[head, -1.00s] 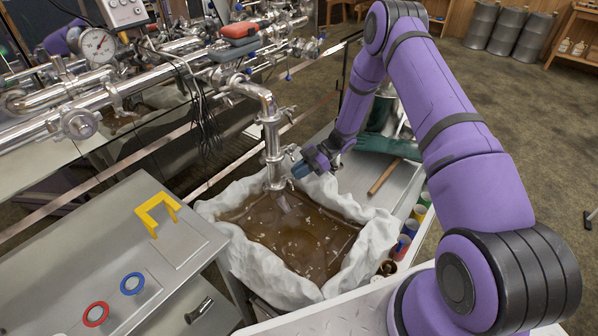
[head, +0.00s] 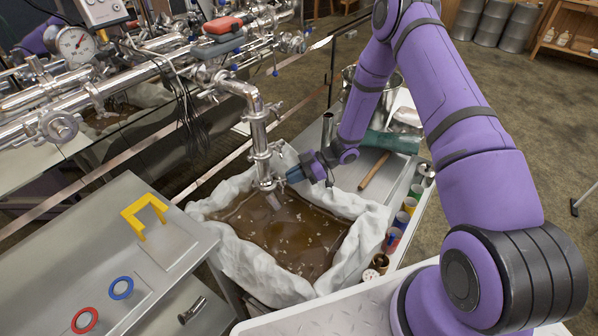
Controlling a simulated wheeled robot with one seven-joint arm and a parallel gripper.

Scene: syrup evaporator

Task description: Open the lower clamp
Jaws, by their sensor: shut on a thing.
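A shiny steel pipe (head: 258,135) bends down from the pipework and ends over a cloth-lined pan of brown syrup. Clamp rings sit along its vertical run, and the lower clamp (head: 267,184) is near the bottom end. My gripper (head: 290,176) reaches in from the right with its blue fingers at the right side of the lower clamp. It is shut on the lower clamp's small outer part, which the fingers mostly hide. I cannot tell from this view whether the clamp is loose.
White cloth (head: 355,235) lines the pan around the syrup (head: 290,235). A wooden-handled tool (head: 375,170) and coloured cups (head: 402,219) are at the right. Dense pipework is behind.

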